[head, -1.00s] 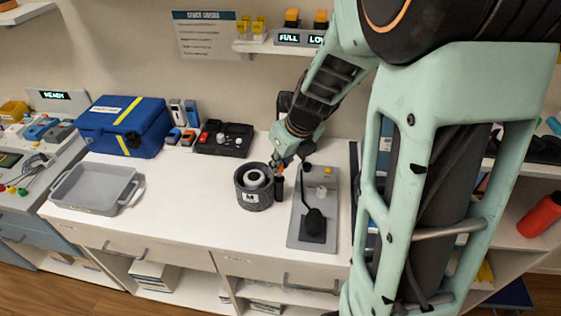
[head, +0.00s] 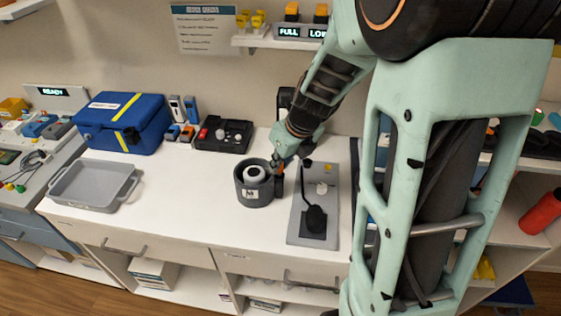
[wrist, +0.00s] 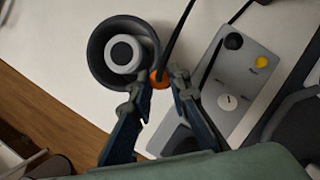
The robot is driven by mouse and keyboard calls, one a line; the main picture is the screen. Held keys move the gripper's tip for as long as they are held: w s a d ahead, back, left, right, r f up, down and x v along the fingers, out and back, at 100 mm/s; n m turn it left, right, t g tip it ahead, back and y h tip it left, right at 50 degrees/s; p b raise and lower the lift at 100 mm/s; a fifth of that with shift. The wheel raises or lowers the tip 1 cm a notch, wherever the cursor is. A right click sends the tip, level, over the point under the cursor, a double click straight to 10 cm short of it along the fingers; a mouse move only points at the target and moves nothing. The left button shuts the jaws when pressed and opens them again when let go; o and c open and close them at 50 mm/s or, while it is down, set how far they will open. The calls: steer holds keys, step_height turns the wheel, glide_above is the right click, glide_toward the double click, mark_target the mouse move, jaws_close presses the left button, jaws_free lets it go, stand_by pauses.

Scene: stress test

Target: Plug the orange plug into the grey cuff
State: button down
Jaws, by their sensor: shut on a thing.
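The grey cuff (head: 254,196) stands on the white counter as a dark ring with a white label and a white round piece inside. It also shows in the wrist view (wrist: 97,62). My gripper (head: 281,162) is just to its right, pointing down. In the wrist view my gripper (wrist: 158,88) is shut on the orange plug (wrist: 159,79), which sits between the fingertips close to the cuff's edge. A black tube (wrist: 177,38) runs up from near the plug. A short black upright piece (head: 279,185) stands under the plug beside the cuff. Whether plug and piece touch, I cannot tell.
A grey tray (head: 93,187), blue case (head: 122,125) and black device (head: 222,135) stand further left and back. The counter between tray and cuff is clear.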

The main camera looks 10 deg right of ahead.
steer(key=shift+f+b, duration=0.4)
steer(key=shift+f, duration=0.3)
steer(key=c, duration=1.7)
jaws_free()
steer(key=shift+c, duration=0.2)
steer(key=v, duration=0.7)
steer(key=shift+r, duration=0.25)
